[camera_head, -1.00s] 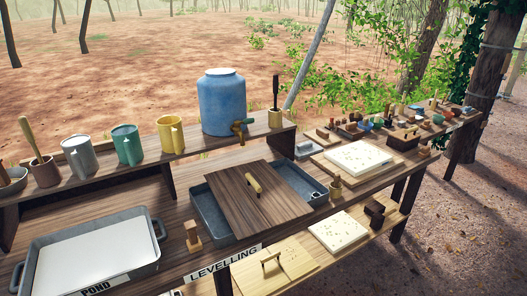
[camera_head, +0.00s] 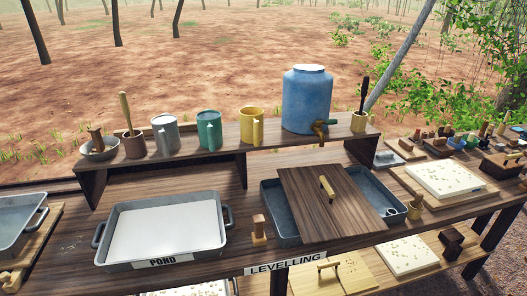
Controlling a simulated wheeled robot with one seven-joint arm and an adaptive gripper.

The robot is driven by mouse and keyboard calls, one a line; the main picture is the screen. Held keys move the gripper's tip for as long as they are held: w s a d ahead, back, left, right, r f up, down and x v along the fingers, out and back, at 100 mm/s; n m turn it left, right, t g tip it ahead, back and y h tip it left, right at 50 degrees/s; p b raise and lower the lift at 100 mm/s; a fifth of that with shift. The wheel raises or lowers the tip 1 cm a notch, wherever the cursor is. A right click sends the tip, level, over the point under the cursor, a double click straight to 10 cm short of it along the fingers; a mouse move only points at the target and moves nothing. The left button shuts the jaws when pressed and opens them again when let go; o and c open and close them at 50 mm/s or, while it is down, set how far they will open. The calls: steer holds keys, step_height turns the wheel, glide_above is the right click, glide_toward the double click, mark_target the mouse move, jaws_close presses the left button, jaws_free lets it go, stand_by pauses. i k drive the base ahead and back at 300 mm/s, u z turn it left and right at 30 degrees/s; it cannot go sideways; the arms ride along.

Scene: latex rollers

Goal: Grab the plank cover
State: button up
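The plank cover (camera_head: 315,205) is a dark brown wooden board with a light wooden handle (camera_head: 327,188) upright on its top. It lies across a grey rectangular tray (camera_head: 283,226) on the workbench, right of centre. The tray's left edge and right end stay uncovered.
A grey tray (camera_head: 108,232) labelled POND, holding a white sheet, stands to the left. A small wooden block (camera_head: 259,229) sits between the trays. A shelf (camera_head: 200,157) behind carries mugs and a blue barrel (camera_head: 306,98). A lower shelf holds a light board with a handle (camera_head: 328,265).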

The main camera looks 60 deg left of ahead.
mark_target(325, 203)
steer(key=u, duration=1.65)
